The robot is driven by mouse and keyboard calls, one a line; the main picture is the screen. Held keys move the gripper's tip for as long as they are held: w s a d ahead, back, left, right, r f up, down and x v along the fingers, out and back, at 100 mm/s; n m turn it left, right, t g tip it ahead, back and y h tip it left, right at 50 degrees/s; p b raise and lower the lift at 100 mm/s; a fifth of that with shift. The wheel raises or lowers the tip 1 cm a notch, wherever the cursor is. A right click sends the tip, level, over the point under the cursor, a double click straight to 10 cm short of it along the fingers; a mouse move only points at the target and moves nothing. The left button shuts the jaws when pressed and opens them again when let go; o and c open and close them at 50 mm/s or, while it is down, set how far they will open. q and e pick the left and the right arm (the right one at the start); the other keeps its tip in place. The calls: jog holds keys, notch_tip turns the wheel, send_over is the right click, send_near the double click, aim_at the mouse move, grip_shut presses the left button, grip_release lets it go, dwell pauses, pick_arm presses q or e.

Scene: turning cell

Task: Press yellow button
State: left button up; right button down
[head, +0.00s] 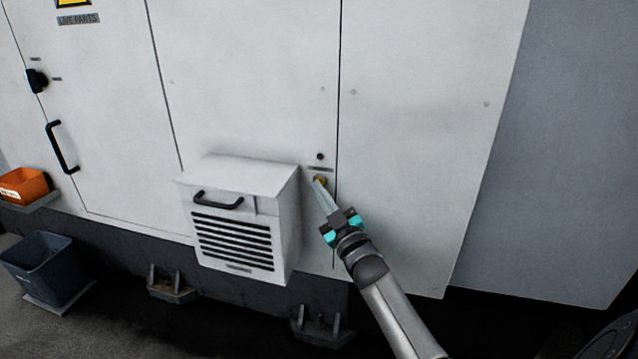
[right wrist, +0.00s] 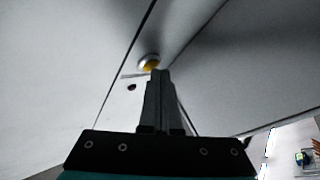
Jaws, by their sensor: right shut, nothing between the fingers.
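The yellow button (head: 320,181) is on the white cabinet front, just right of the vented box and left of a vertical panel seam. It also shows in the right wrist view (right wrist: 151,66), with a pale ring around it, partly hidden behind my fingertips. My right gripper (head: 319,186) is shut and empty, and its fingertips are at the button. In the right wrist view the closed fingers (right wrist: 158,75) overlap the button's lower edge. I cannot tell whether they touch it or whether it is pressed in. My left gripper is not in view.
A vented box (head: 284,215) with a black handle juts out left of my right gripper. A small dark round fitting (head: 320,156) sits above the button. An orange bin (head: 24,184) and a blue-grey bin (head: 42,262) stand far left. The cabinet front to the right is clear.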

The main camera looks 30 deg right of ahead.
jog(key=shift+a, duration=0.1)
jog(key=shift+s+a+p, duration=0.45)
jog(key=s+a+p, duration=0.2)
jog(key=s+a, duration=0.1)
jog(key=shift+s+a+p, duration=0.15)
jog(key=shift+a+p, duration=0.2)
jog(key=shift+a, duration=0.05)
dwell(0.8)
